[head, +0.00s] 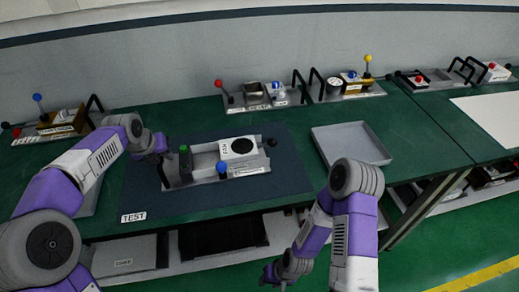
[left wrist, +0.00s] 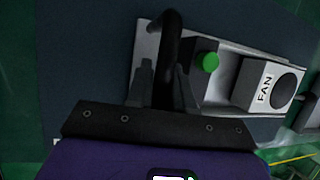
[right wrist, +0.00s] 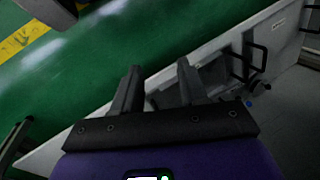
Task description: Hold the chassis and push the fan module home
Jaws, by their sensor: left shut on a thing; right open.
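The chassis (head: 200,178) is a grey metal frame on the dark mat, with a green knob, a blue knob and a black handle at its left end. The white fan module (head: 238,148), with a round black fan, sits at its right part; it also shows in the left wrist view (left wrist: 268,86), labelled FAN. My left gripper (head: 160,158) is shut on the black handle (left wrist: 168,60) of the chassis. My right gripper (head: 278,278) is open and empty, low at the front of the bench, away from the chassis; its fingers show in the right wrist view (right wrist: 155,85).
An empty grey tray (head: 350,145) lies right of the mat (head: 290,178). Several fixtures with knobs and handles stand along the back of the bench. A TEST label (head: 133,217) is at the mat's front left. Shelves with bins lie below the bench.

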